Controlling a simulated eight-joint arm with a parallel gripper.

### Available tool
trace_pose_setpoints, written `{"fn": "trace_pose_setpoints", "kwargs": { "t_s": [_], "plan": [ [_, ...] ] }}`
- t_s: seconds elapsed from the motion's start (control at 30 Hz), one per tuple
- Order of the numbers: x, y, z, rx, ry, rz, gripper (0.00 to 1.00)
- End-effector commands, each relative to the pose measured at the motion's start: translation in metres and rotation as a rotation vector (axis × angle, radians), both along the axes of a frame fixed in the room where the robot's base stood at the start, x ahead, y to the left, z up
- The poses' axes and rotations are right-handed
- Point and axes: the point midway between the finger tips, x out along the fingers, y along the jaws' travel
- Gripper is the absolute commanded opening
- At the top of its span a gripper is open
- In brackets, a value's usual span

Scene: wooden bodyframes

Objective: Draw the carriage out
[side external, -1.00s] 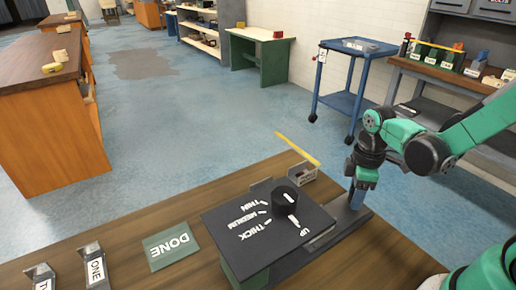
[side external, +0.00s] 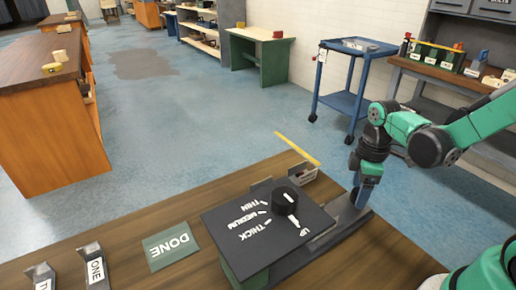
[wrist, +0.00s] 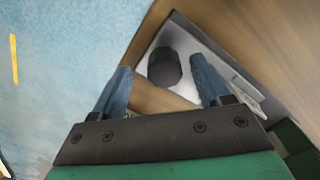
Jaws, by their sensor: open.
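A dark machine box (side external: 266,232) with a round black dial and the words THIN, MEDIUM, THICK and UP stands on the wooden bench. A grey bed or track (side external: 338,230) sticks out from its right side; I cannot tell which part is the carriage. My gripper (side external: 363,202) points down at the outer end of this grey part, apart from the dial. In the wrist view my gripper (wrist: 160,84) is open, with blue fingers spread. A dark upright knob (wrist: 164,68) on a pale grey plate (wrist: 192,42) shows between and beyond the fingers. Contact cannot be told.
A small grey bracket (side external: 304,171) and a yellow strip (side external: 297,149) are by the bench's far edge. A green DONE plate (side external: 170,245) and a holder marked ONE (side external: 95,268) lie at left. A blue cart (side external: 345,95) stands beyond the bench.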

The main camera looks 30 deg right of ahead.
Motion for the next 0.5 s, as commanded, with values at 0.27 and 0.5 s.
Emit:
{"fn": "trace_pose_setpoints", "kwargs": {
  "t_s": [0.27, 0.5],
  "plan": [
    [0.000, 0.000, 0.032, -0.001, -0.001, 0.000, 0.70],
    [-0.001, 0.000, 0.046, -0.002, -0.001, -0.001, 0.70]
  ]
}}
